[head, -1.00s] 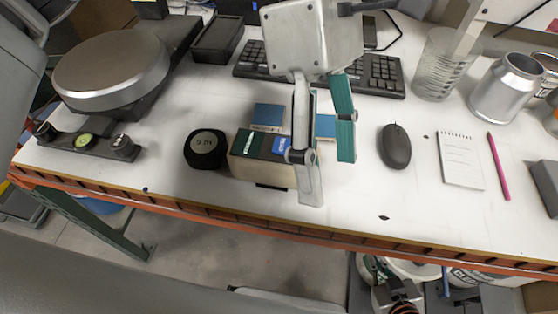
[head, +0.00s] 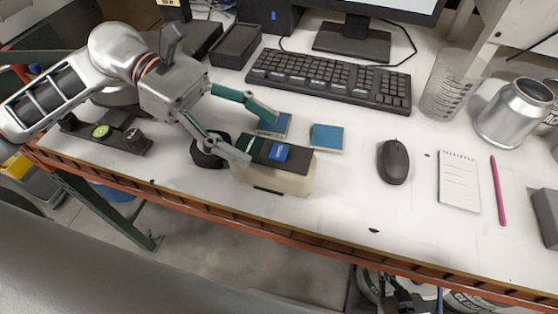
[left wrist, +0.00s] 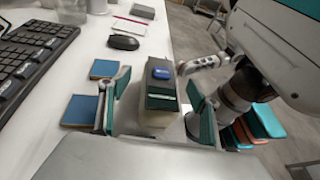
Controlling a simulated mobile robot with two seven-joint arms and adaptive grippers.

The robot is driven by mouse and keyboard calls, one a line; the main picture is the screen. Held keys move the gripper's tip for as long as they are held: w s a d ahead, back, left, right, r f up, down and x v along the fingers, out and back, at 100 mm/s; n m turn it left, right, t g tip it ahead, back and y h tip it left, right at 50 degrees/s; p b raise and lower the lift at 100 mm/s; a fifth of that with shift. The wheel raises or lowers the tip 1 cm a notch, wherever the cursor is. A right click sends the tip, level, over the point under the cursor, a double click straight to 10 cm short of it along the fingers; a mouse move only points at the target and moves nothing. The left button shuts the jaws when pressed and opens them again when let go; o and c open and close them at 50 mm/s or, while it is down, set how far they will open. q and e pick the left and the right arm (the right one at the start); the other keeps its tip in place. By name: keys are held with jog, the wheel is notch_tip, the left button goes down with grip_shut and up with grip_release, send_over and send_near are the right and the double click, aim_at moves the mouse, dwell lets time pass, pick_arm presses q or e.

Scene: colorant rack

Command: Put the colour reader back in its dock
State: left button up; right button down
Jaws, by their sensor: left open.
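A cream block with a dark top and a blue patch, which looks like the colour reader (head: 290,180), lies near the table's front edge. My left gripper (head: 262,138) is open at the block's left end and holds nothing. In the left wrist view, the block (left wrist: 160,90) shows between the two spread fingers (left wrist: 160,108), with no clear contact. A black open holder (head: 236,46) at the back left may be the dock; I cannot tell for sure. Part of my right arm seems to show below the table, but its jaws are unclear.
Two blue cards (head: 327,137) lie behind the block. A black tape measure (head: 207,150) sits close to its left, partly covered by my gripper. A keyboard (head: 330,82) is behind. A mouse (head: 393,162) and notepad (head: 459,180) are to the right. Table is clear between block and mouse.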

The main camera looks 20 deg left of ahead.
aim_at(243, 141)
pick_arm(q)
jog(key=shift+a+f+n+t, duration=0.15)
jog(key=shift+a+f+t, duration=0.2)
jog(key=shift+a, duration=0.2)
jog(key=shift+a+f+n+t, duration=0.15)
jog(key=shift+a+f+t, duration=0.15)
jog(key=shift+a, duration=0.2)
jog(key=shift+a+f+t, duration=0.25)
jog(key=shift+a+f, duration=0.1)
jog(key=shift+a, duration=0.1)
jog(key=shift+s+d+f, duration=0.1)
jog(key=shift+d+f, duration=0.1)
jog(key=shift+d, duration=0.35)
jog(key=x, duration=0.2)
jog(key=p+x, duration=0.1)
jog(key=x, duration=0.1)
jog(key=p+x, duration=0.1)
jog(key=x, duration=0.1)
jog(key=shift+s+a+f, duration=0.15)
jog(key=shift+s+f, duration=0.05)
jog(key=shift+s, duration=0.2)
jog(key=shift+d+f, duration=0.2)
jog(key=shift+d, duration=0.1)
pick_arm(e)
jog(key=shift+d+r, duration=0.15)
jog(key=shift+r, duration=0.55)
